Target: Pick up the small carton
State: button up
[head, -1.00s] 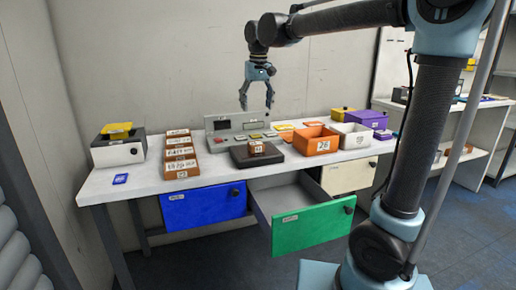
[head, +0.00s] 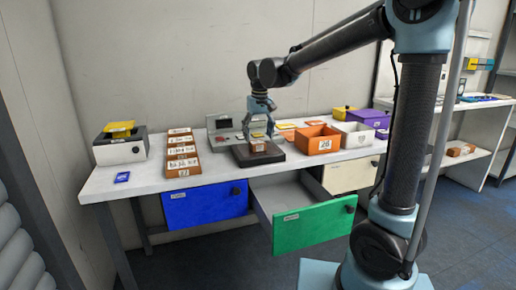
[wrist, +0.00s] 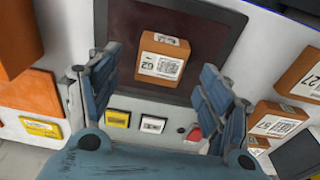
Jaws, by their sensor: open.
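The small carton (head: 257,146) is brown with white labels and sits on a dark flat pad (head: 240,156) on the white table. In the wrist view the carton (wrist: 163,58) shows its labelled faces, between and beyond the fingertips. My gripper (head: 259,133) points down just above the carton, and its fingers partly cover it in the head view. In the wrist view my gripper (wrist: 160,75) is open, with one finger on each side of the carton and a gap on both sides. Whether the fingertips reach down beside it is hard to tell.
An orange bin (head: 318,141) and a white bin (head: 354,137) stand right of the pad. A row of labelled brown cartons (head: 181,156) stands to its left. A grey console (head: 222,126) is behind. A green drawer (head: 314,223) hangs open below the table front.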

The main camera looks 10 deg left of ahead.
aim_at(258, 142)
jog(key=shift+w+a+f, duration=0.1)
jog(key=shift+w+f, duration=0.05)
jog(key=shift+f, duration=0.9)
jog(key=shift+w+a+f, duration=0.1)
jog(key=shift+f, duration=0.9)
jog(key=c, duration=1.2)
